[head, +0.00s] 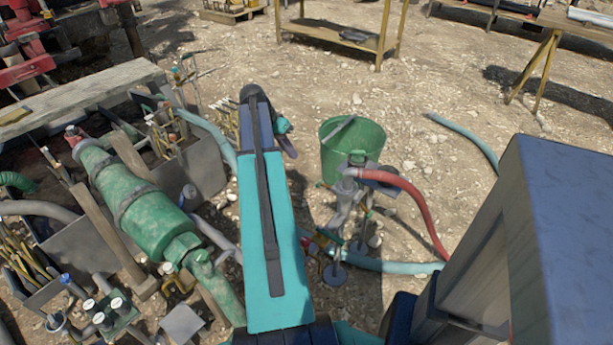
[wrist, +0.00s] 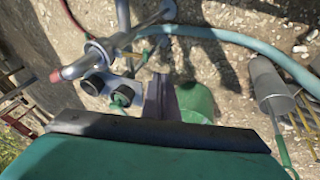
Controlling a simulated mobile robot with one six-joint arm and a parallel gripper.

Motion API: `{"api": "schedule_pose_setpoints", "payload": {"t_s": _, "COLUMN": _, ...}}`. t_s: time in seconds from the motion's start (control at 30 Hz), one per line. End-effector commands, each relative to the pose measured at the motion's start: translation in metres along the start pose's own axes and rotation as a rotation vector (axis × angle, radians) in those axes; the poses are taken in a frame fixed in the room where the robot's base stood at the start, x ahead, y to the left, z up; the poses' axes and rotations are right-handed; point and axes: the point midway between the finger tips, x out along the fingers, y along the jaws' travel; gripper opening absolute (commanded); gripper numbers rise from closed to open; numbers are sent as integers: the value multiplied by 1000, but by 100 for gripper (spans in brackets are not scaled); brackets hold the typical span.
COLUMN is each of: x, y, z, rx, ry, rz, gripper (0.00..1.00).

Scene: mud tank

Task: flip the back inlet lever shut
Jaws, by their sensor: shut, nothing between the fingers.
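My gripper (head: 288,145) hangs at the far end of my teal arm, left of the green bucket in the head view. Its fingers are together with nothing between them; the wrist view shows the dark fingers (wrist: 160,97) near the middle. The wrist view shows a metal pipe (wrist: 100,50) with two dark round caps and a green knob (wrist: 122,96) beside the fingers. I cannot tell which part is the back inlet lever or how it stands.
A green bucket (head: 367,148) stands beyond the fitting. The red hose (head: 420,205) and a pale blue hose (head: 390,266) run over the gravel. A large green cylinder (head: 125,195) and tool boxes crowd the left. Open gravel lies beyond the bucket, before the wooden bench (head: 340,38).

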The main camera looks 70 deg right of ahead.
Motion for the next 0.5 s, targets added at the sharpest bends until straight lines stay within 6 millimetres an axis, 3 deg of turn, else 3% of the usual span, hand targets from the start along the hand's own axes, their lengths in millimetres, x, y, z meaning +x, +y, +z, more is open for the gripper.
{"api": "schedule_pose_setpoints", "payload": {"t_s": 0.13, "x": -2, "y": 8, "z": -13, "rx": 36, "ry": 4, "rz": 5, "gripper": 0}}
{"api": "schedule_pose_setpoints", "payload": {"t_s": 0.5, "x": -3, "y": 7, "z": -12, "rx": 33, "ry": 5, "rz": 4, "gripper": 0}}
